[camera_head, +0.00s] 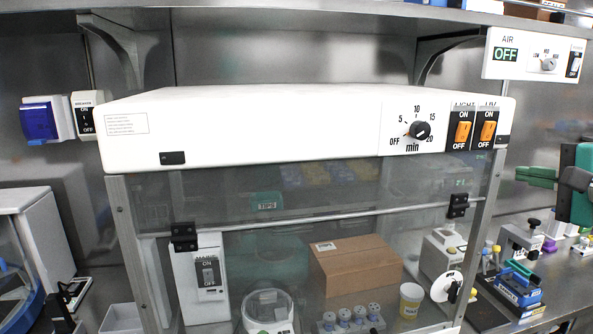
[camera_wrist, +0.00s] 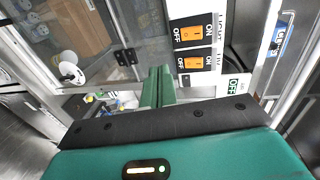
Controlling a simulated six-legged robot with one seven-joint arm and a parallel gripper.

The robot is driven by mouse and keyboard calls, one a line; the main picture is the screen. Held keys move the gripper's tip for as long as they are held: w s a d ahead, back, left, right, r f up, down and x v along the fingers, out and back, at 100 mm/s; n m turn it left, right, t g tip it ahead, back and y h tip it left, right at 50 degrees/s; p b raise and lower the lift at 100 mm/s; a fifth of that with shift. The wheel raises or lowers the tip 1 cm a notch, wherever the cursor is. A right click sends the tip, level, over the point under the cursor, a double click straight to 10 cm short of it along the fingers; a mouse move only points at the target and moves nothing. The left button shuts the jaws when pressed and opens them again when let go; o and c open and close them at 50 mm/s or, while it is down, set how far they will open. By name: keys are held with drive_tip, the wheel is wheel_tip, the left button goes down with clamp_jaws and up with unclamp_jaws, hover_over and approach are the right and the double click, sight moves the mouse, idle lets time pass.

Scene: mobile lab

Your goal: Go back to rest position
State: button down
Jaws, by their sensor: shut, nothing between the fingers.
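My gripper (camera_head: 537,177) is at the right edge of the head view, with its green fingers pointing left, just right of the glass cabinet. The fingers are together with nothing between them. In the wrist view the closed green fingers (camera_wrist: 157,88) stick out past a black plate, close to the cabinet's orange LIGHT and UV switches (camera_wrist: 192,48). Most of my arm is outside the head view.
A glass-fronted cabinet with a white top (camera_head: 270,120) fills the middle. It holds a cardboard box (camera_head: 352,262) and several small items. An AIR panel (camera_head: 536,55) hangs upper right. The bench (camera_head: 560,285) at right carries small tools and a blue box (camera_head: 518,288).

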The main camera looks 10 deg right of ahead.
drive_tip(key=w+a+f+n+g+y, duration=0.1)
drive_tip(key=a+f+n+g+y, duration=0.2)
drive_tip(key=a+f, duration=0.5)
drive_tip(key=w+a+f+n+g, duration=0.1)
drive_tip(key=a+f+n+g, duration=0.3)
drive_tip(key=a, duration=0.7)
drive_tip(key=s+a+f+n+g+h, duration=0.1)
drive_tip(key=s+a+f+n, duration=0.3)
drive_tip(key=f, duration=0.4)
drive_tip(key=s+a+f+n+g+h, duration=0.2)
drive_tip(key=s+a+f+n, duration=0.3)
drive_tip(key=a+f, duration=0.3)
drive_tip(key=shift+s+a+f+n+h, duration=0.2)
drive_tip(key=shift+s+f+n+h, duration=0.1)
drive_tip(key=shift+n, duration=0.5)
